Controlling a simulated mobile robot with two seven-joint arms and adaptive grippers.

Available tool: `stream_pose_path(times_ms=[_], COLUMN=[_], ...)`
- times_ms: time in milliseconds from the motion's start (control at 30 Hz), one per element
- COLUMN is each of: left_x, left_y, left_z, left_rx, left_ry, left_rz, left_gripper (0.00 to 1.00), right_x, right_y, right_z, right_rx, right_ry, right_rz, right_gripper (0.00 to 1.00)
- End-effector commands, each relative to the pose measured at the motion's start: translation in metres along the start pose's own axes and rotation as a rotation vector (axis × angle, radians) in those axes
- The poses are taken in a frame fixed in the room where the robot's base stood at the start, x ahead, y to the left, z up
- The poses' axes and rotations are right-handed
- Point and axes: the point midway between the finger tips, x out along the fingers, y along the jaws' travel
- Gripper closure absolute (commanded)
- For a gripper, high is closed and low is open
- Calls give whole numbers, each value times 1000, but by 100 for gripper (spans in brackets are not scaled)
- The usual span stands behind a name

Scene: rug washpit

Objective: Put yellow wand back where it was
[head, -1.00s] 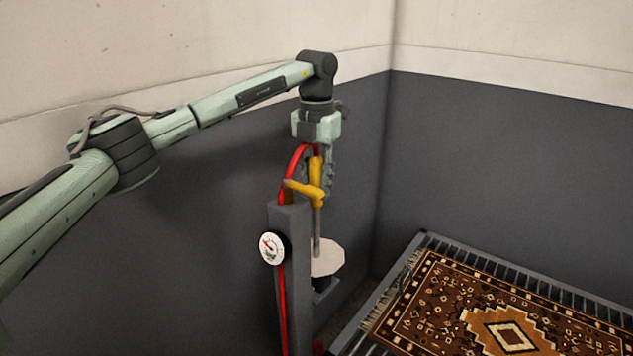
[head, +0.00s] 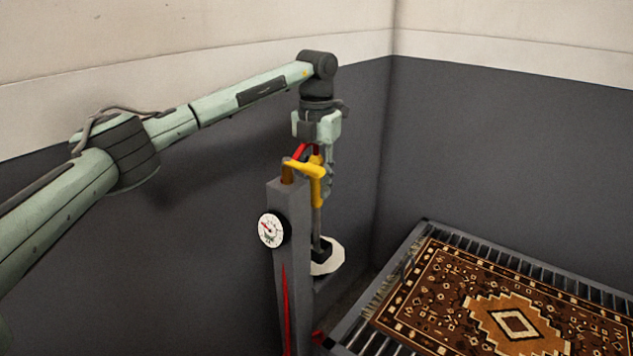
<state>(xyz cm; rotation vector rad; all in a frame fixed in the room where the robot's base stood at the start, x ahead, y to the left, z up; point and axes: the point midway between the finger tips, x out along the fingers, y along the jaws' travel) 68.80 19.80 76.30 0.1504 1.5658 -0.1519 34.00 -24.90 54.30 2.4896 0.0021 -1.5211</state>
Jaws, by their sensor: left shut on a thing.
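The yellow wand (head: 318,188) has a yellow handle and a grey rod that hangs nearly upright. My left gripper (head: 320,174) points down from above and is shut on the wand's upper part; the fingers partly hide it. The handle's side arm reaches left, over or beside the top of a grey post (head: 287,205). The rod's lower end comes down at a dark block (head: 321,248) beside the post, in front of a whitish disc (head: 330,262). I cannot tell if the tip is inside the block. My right gripper is not in view.
A round white gauge (head: 270,230) sits on the post. A red hose (head: 284,300) runs along the post, and some red shows behind the handle. A patterned brown rug (head: 480,300) lies on a slatted grey frame at right. Dark walls meet in a corner behind.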

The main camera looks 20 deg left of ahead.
Motion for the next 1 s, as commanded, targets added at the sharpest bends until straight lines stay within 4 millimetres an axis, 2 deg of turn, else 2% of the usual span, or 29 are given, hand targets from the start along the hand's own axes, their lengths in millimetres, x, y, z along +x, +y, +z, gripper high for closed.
stream_pose_path(times_ms=[867, 900, 1000], left_x=[11, 10, 10], left_y=[0, 0, 0], left_z=[0, 0, 0], left_rx=[0, 0, 0], left_ry=[-1, -1, -1], left_rz=[0, 0, 0], left_gripper=[100, 70, 58], right_x=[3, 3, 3], right_y=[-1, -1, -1], right_z=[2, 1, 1], right_rx=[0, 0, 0], right_ry=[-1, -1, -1], right_rz=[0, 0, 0], right_gripper=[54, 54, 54])
